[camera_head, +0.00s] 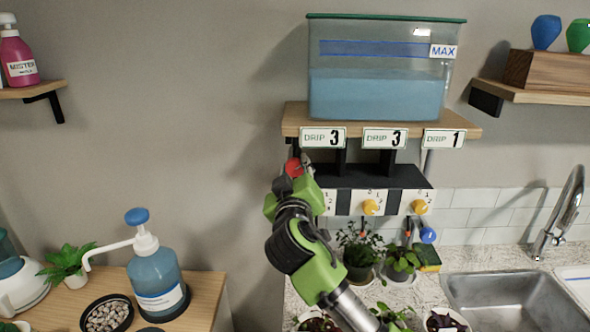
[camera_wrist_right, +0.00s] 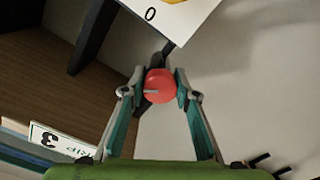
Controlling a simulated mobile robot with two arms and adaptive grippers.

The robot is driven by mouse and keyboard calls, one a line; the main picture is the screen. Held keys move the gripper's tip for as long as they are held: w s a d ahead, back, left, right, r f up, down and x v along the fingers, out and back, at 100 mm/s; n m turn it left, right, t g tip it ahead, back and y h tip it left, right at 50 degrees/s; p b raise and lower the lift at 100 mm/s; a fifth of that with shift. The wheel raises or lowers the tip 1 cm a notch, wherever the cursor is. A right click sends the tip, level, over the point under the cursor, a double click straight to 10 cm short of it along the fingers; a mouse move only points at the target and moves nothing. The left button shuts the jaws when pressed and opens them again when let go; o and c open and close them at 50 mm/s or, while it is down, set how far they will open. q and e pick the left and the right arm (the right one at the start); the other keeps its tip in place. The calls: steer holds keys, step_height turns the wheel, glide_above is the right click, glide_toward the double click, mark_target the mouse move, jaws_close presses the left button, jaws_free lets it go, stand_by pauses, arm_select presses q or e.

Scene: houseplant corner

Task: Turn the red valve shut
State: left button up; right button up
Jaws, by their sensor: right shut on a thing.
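The red valve (camera_head: 294,167) is a round knob at the left end of the valve panel under the tank shelf. In the right wrist view the red valve (camera_wrist_right: 160,87) sits between my fingertips, with a pale pointer mark on its face. My right gripper (camera_wrist_right: 160,88) is shut on it, a finger on each side. In the head view my right gripper (camera_head: 288,180) and arm cover the panel's left end, so the scale around the red valve is hidden. My left gripper is not in view.
Two yellow valves (camera_head: 370,207) (camera_head: 420,206) sit on the panel to the right. A water tank (camera_head: 380,90) stands on the shelf above, with drip cards on its edge. Potted plants (camera_head: 358,250) stand below. A pump bottle (camera_head: 157,280) is at the left.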

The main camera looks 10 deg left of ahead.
steer(key=n+p, duration=0.1)
steer(key=n, duration=0.1)
steer(key=n+p, duration=0.1)
steer(key=n, duration=0.2)
steer(key=shift+r+n+p, duration=0.2)
steer(key=shift+n+p, duration=0.1)
steer(key=shift+p, duration=0.05)
steer(key=n+p, duration=0.2)
steer(key=n, duration=0.2)
steer(key=shift+n+p, duration=0.6)
steer(key=shift+n, duration=0.2)
steer(key=shift+f+n, duration=0.15)
steer(key=shift+n, duration=0.15)
steer(key=o, duration=1.1)
